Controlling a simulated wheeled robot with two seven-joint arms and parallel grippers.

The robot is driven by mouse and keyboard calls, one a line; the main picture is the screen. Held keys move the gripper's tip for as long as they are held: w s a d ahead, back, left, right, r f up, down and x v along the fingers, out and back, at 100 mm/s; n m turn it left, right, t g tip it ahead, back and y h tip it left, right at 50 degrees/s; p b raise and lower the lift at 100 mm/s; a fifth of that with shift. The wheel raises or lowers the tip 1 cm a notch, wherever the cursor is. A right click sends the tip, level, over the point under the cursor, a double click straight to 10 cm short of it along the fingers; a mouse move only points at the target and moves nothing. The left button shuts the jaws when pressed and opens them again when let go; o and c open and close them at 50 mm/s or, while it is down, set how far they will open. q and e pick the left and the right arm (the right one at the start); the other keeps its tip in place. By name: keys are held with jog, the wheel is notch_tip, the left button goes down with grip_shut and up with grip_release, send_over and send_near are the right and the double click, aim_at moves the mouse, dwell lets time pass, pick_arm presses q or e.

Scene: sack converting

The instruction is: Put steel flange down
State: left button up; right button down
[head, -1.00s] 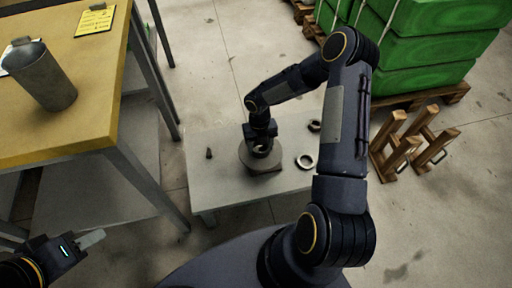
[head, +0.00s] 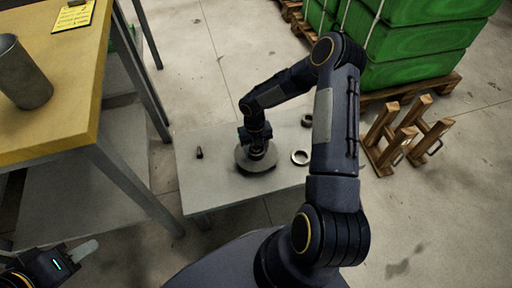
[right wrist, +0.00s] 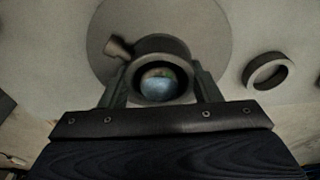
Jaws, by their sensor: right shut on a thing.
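My right gripper (head: 258,150) is over the low grey table (head: 220,185). In the right wrist view its fingers (right wrist: 161,86) are shut on the two sides of a dark round collar, the hub of the steel flange (right wrist: 162,44). A short stub sticks out at the collar's upper left, and a bluish round shape shows inside the bore. A wide grey disc (right wrist: 205,25) lies behind the collar; I cannot tell whether it is one piece with it. The disc also shows in the head view (head: 243,163), level with the tabletop. My left gripper (head: 80,252) is at lower left, away from the flange.
On the low table are a ring (head: 300,151) to the right, another ring (head: 307,119) behind and a small dark piece (head: 199,153) at left. A yellow-topped bench (head: 60,110) with a metal cup (head: 24,80) stands left. Wooden stands (head: 400,140) and green sacks (head: 415,45) are right.

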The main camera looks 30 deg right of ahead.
jog(key=shift+w+f, duration=0.1)
jog(key=shift+c, duration=2.3)
grip_release()
